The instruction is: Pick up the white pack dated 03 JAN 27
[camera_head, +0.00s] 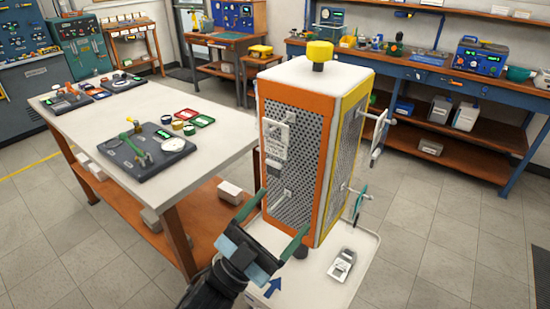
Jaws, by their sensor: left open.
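White packs hang on a square pegboard stand (318,72) with orange and yellow frame edges. One white pack (276,135) hangs on its orange-framed side, with a grey-white piece just below it. Another flat white item (379,136) sticks out on a hook from the yellow-framed side. A white and grey pack (342,264) lies on the white base at the stand's lower right. The printing is too small for me to read any date. My left gripper (283,209) is open, its green fingers in front of the stand's lower orange side, below the hanging pack. My right gripper is out of view.
A table (215,125) with dark trays and small tins stands left of the pegboard stand. A green-edged item (360,203) hangs from the stand's right side. A blue workbench (425,75) with shelves lines the back right.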

